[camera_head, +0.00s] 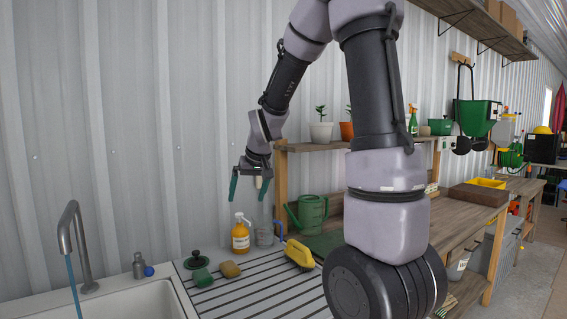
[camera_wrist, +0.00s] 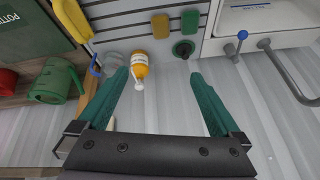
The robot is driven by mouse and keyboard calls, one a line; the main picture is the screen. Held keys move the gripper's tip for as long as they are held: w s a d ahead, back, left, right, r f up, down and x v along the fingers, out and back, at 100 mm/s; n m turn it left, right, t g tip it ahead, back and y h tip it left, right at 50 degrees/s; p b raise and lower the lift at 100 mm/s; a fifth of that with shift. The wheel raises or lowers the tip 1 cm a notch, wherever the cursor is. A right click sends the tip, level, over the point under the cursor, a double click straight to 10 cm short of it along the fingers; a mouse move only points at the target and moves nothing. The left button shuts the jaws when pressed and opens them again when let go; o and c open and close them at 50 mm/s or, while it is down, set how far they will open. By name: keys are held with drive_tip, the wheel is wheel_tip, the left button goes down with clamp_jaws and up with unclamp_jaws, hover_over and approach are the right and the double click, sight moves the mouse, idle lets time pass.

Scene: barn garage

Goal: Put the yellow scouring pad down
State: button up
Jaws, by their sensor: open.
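The yellow scouring pad (camera_head: 230,269) lies flat on the grooved drainboard (camera_head: 258,297) beside the sink. It also shows in the wrist view (camera_wrist: 160,26), left of a green pad (camera_wrist: 190,22). My gripper (camera_head: 248,187) is raised above the back of the drainboard, near the wall. Its two green fingers are spread wide in the wrist view (camera_wrist: 158,76), with nothing held between them. The gripper is clear of the pad.
The sink (camera_head: 130,301) and tap (camera_head: 75,240) are left; a watering can (camera_head: 309,214) is right.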

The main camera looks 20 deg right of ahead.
drive_tip(key=s+r+m, duration=0.1)
drive_tip(key=s+r, duration=0.3)
drive_tip(key=s, duration=0.3)
drive_tip(key=s+d+r+m+t, duration=0.1)
drive_tip(key=s+r, duration=0.4)
drive_tip(key=s, duration=0.3)
drive_tip(key=s+d+r+m+t, duration=0.1)
drive_tip(key=s+r, duration=0.3)
drive_tip(key=s, duration=0.4)
drive_tip(key=shift+s+r+m+y, duration=0.2)
drive_tip(key=shift+s+m+y, duration=0.05)
drive_tip(key=shift+m+y, duration=0.15)
